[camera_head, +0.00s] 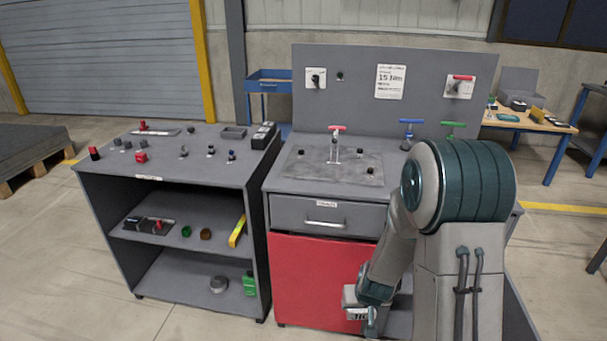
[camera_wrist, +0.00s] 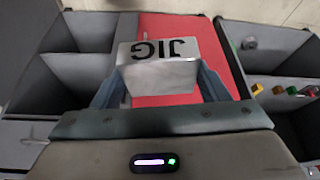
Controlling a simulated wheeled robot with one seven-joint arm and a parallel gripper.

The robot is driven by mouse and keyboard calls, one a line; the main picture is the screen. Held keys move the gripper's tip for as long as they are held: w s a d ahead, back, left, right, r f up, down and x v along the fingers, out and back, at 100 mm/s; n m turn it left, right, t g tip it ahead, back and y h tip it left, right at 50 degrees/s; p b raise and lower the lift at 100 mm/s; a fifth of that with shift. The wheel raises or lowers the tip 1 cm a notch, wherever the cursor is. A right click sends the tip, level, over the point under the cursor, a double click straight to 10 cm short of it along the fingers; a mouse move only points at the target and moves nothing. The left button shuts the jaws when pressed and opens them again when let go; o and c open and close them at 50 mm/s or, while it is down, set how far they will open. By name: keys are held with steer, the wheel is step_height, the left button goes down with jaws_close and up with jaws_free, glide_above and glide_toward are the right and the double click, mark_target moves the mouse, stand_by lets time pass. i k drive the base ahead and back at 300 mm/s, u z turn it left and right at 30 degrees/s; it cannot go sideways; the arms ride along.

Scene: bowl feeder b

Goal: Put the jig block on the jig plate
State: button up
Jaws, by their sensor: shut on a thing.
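The jig block (camera_wrist: 160,76) is a silver-grey metal block with the black letters JIG, upside down in the wrist view. My gripper (camera_wrist: 160,92) is shut on it, one finger on each side. In the head view my gripper (camera_head: 366,312) is low, in front of the red cabinet door and well below the bench top. The block shows there only as a small light shape with part of its lettering. A flat grey plate (camera_head: 362,174), which looks like the jig plate, lies on the right bench top, with a red-handled clamp (camera_head: 336,143) standing on it.
My arm covers the bench's right side. Blue (camera_head: 411,126) and green (camera_head: 452,127) handles stand behind it. An upright panel (camera_head: 430,72) closes the back. A drawer (camera_head: 328,215) sits under the bench top. The left bench (camera_head: 170,170) holds several small parts.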

mark_target(333, 171)
steer(key=u, duration=0.85)
steer(key=i, duration=0.7)
steer(key=z, duration=0.25)
